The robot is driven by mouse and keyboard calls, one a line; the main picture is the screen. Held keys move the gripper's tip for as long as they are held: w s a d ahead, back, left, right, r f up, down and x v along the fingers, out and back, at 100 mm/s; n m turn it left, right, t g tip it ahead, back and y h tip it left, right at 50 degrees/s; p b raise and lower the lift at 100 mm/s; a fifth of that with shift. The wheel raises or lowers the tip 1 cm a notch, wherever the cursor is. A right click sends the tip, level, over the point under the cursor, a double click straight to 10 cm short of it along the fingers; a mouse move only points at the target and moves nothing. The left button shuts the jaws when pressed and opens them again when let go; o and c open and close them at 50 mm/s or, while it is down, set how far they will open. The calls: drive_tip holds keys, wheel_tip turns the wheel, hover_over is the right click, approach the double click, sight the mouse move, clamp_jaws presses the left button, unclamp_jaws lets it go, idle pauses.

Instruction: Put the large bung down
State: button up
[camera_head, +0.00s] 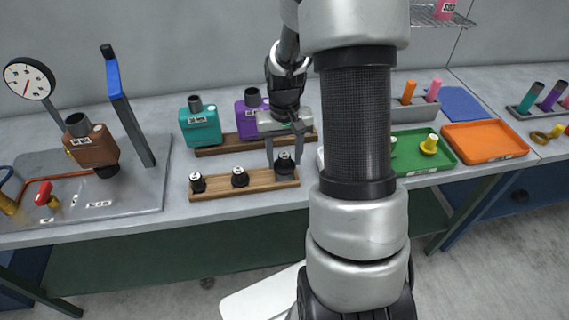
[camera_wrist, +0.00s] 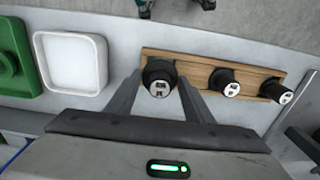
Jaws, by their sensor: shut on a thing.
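The large bung (camera_head: 285,163) is a black plug with a pale label on top, and it shows at the left end of the row in the wrist view (camera_wrist: 159,78). My gripper (camera_head: 284,158) is shut on it, one finger on each side; the fingers also show in the wrist view (camera_wrist: 158,90). The bung is upright at the right end of a wooden rack (camera_head: 213,187) in the head view. I cannot tell whether it is fully seated or slightly above the rack. Two other black bungs, one in the middle (camera_head: 240,177) and one at the left (camera_head: 197,183), stand in the same rack.
Behind are a teal muffler (camera_head: 200,127) and a purple muffler (camera_head: 247,103) on another wooden rack. A brown muffler (camera_head: 92,146) is at a gauge stand on the left. A white tray (camera_wrist: 70,62), green tray (camera_head: 418,160) and orange tray (camera_head: 485,143) lie to the right.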

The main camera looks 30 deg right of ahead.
sight(285, 165)
drive_tip(key=shift+f, duration=1.2)
drive_tip(key=shift+f+b, duration=0.4)
drive_tip(key=shift+f, duration=0.05)
drive_tip(key=o, duration=1.4)
wheel_tip(285, 165, up, 13)
drive_tip(key=shift+f+p, duration=0.1)
drive_tip(key=shift+p, duration=0.85)
